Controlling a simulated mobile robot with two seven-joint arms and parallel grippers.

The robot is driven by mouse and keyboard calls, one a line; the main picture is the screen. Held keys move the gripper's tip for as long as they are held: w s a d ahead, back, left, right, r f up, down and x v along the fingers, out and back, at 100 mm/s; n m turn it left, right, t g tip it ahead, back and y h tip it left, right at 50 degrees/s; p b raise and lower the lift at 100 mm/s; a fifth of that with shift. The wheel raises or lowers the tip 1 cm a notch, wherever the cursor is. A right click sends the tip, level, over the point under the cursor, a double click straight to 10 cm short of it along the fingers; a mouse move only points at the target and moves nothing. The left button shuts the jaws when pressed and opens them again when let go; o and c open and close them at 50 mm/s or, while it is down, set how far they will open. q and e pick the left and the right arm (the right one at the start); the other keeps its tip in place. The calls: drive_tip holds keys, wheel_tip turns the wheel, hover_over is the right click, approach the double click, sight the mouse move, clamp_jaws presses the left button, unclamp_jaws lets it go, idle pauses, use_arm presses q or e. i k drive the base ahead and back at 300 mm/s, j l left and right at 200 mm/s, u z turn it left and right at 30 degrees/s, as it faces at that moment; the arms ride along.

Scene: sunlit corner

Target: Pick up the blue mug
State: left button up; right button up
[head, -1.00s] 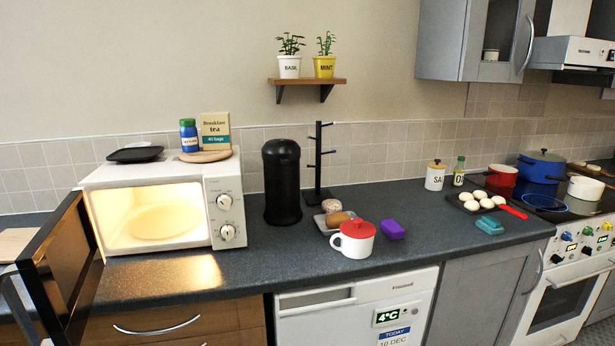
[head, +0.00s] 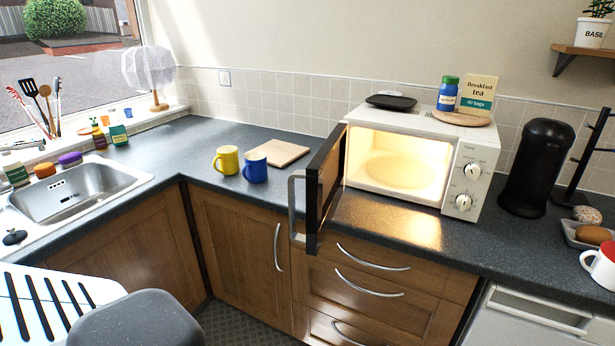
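The blue mug (head: 255,168) stands upright on the dark worktop in the head view, left of the open microwave door. A yellow mug (head: 227,160) stands just to its left and slightly behind. A wooden board (head: 279,153) lies behind the blue mug to its right. Neither of my grippers shows in the head view.
The microwave (head: 409,155) has its door (head: 322,190) swung open, jutting past the counter edge right of the blue mug. A sink (head: 80,188) is at the left. A white mug (head: 602,266) stands far right. Worktop before the blue mug is clear.

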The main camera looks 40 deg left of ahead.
sight(256, 163)
drive_tip(key=k+j+u, duration=0.2)
drive_tip(key=j, duration=0.6)
drive_tip(key=j+u, duration=0.15)
drive_tip(key=j, duration=0.65)
drive_tip(key=i, duration=0.05)
